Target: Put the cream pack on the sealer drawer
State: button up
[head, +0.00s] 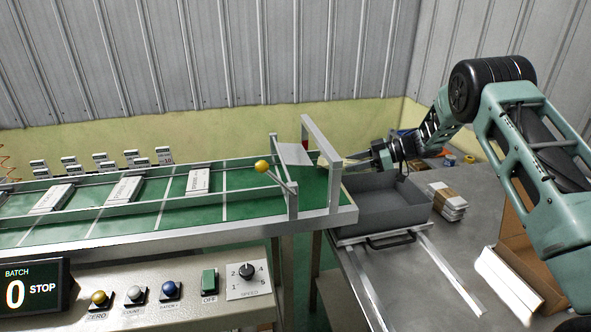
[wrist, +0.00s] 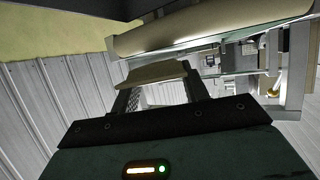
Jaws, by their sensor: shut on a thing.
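My gripper (head: 352,159) reaches in from the right, at the far left corner of the grey sealer drawer (head: 385,216), close to the conveyor's end. In the wrist view, my gripper (wrist: 158,88) is shut on a flat cream pack (wrist: 156,73), held across the fingertips. The pack cannot be made out clearly in the head view. The drawer is an open grey tray with a dark handle at its front, standing on two pale rails. Its visible floor looks empty.
The green conveyor (head: 150,225) carries several white packs and ends beside the drawer under a metal frame (head: 322,145). A banded stack of packs (head: 448,200) stands right of the drawer. An open cardboard box (head: 520,255) is at the right. A cream roller (wrist: 185,30) crosses the wrist view.

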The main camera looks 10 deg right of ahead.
jog(key=p, duration=0.3)
send_near(309, 179)
jog(key=w+a, duration=0.2)
jog(key=a, duration=0.1)
jog(key=w+a, duration=0.1)
jog(key=a, duration=0.1)
jog(key=shift+w+a+r, duration=0.1)
jog(key=shift+w+r, duration=0.05)
jog(key=shift+w, duration=0.05)
jog(key=a, duration=0.3)
jog(key=shift+r, duration=0.1)
jog(key=shift+a+f+p, duration=0.2)
jog(key=shift+f+p, duration=0.4)
jog(key=shift+f, duration=0.3)
jog(key=shift+f, duration=0.15)
jog(key=o, duration=1)
jog(key=shift+c, duration=0.2)
